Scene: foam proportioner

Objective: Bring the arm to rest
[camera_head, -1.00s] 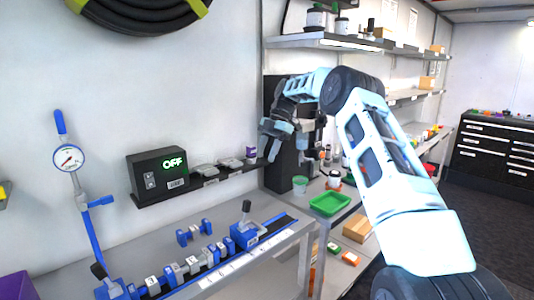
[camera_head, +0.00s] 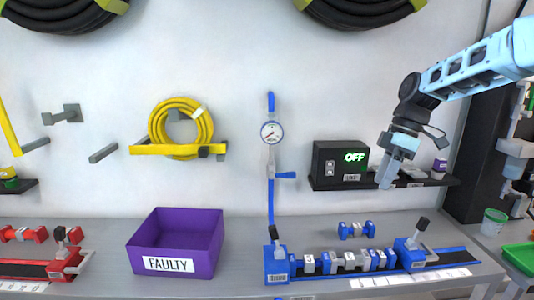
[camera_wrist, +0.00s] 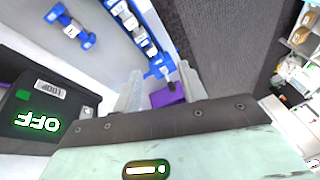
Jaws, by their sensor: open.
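My gripper (camera_head: 391,172) hangs from my raised arm on the right of the head view, in front of the wall shelf and above the bench. Its fingers point down. The gripper touches nothing that I can see.
A black box (camera_head: 340,165) reading OFF sits on the shelf left of my gripper. Below are a blue clamp rig (camera_head: 420,254) and a loose blue fitting (camera_head: 356,230). A purple FAULTY bin (camera_head: 176,243) and a blue gauge stand (camera_head: 270,180) are further left.

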